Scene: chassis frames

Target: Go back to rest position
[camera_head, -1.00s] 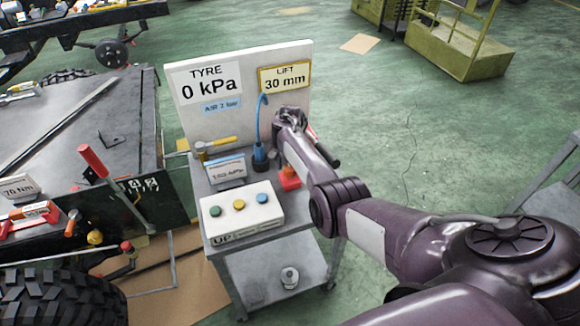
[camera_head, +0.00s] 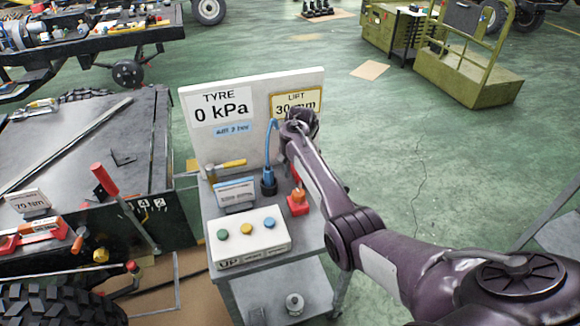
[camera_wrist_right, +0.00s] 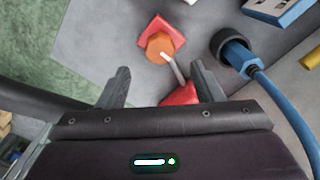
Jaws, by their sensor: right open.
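My right gripper (camera_wrist_right: 162,80) is open in the right wrist view, its two dark fingers apart above the grey trolley top. An orange knob on a red base (camera_wrist_right: 160,42) lies just beyond the fingertips. A red piece with a pale rod (camera_wrist_right: 180,92) shows between and below the fingers; I cannot tell if it touches them. In the head view my right wrist (camera_head: 300,122) is raised in front of the white display board (camera_head: 240,135), and its fingers are hidden. The orange knob on its red base (camera_head: 298,202) is below it. My left gripper is not in view.
The trolley (camera_head: 325,232) carries a white box with three buttons (camera_head: 248,238), a blue hose in a black socket (camera_head: 269,180) and a yellow-handled hammer (camera_head: 230,165). A dark vehicle bed (camera_head: 90,150) stands left. Open green floor (camera_head: 400,130) lies right.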

